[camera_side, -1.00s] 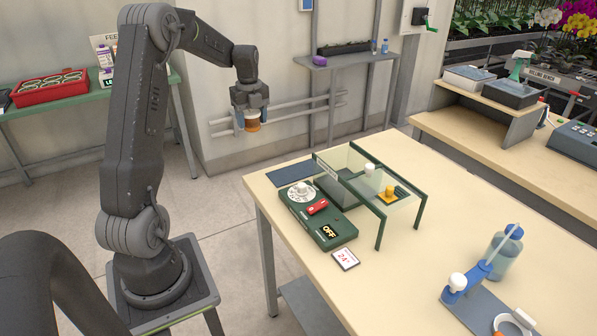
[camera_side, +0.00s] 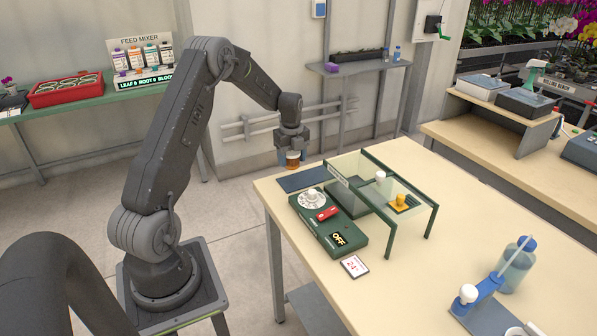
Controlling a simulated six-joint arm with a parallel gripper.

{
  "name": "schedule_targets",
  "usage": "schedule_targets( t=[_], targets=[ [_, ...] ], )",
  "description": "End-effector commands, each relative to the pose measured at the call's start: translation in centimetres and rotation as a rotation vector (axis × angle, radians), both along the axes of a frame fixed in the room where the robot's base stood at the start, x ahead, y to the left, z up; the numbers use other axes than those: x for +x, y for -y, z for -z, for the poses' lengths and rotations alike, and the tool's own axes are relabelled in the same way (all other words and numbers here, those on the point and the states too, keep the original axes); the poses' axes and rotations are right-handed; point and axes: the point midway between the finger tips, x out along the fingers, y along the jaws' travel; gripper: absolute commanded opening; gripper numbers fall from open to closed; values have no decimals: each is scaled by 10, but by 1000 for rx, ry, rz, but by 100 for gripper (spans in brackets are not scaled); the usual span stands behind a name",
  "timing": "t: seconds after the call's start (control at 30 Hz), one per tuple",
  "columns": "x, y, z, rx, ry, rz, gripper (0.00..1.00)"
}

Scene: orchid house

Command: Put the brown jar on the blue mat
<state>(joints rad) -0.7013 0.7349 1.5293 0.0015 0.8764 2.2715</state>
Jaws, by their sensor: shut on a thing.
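The brown jar (camera_side: 293,160) with a pale upper band is held upright in my gripper (camera_side: 293,157). My gripper points down and is shut on it, with its fingers on both sides. The blue mat (camera_side: 302,180) is a flat dark rectangle near the table's far left corner. The mat looks bare. In the picture the jar is just above and left of the mat's middle. A gap seems to show between jar and mat, but I cannot tell the exact height or whether it is directly over the mat.
A green control box (camera_side: 328,226) with a dial and an OFF display stands in front of the mat. A green-framed glass stand (camera_side: 385,190) with a white-capped item and a yellow item is to the right. A small card (camera_side: 354,266) lies in front.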

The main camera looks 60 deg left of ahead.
Motion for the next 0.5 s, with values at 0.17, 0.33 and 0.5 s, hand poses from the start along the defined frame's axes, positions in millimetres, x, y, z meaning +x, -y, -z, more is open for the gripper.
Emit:
schedule_targets(
  t=[0.17,0.33,0.5],
  targets=[
    [16,7,10,1,1,0,30],
    [17,8,21,-1,-1,-1,30],
    [17,8,46,-1,-2,-1,30]
  ],
)
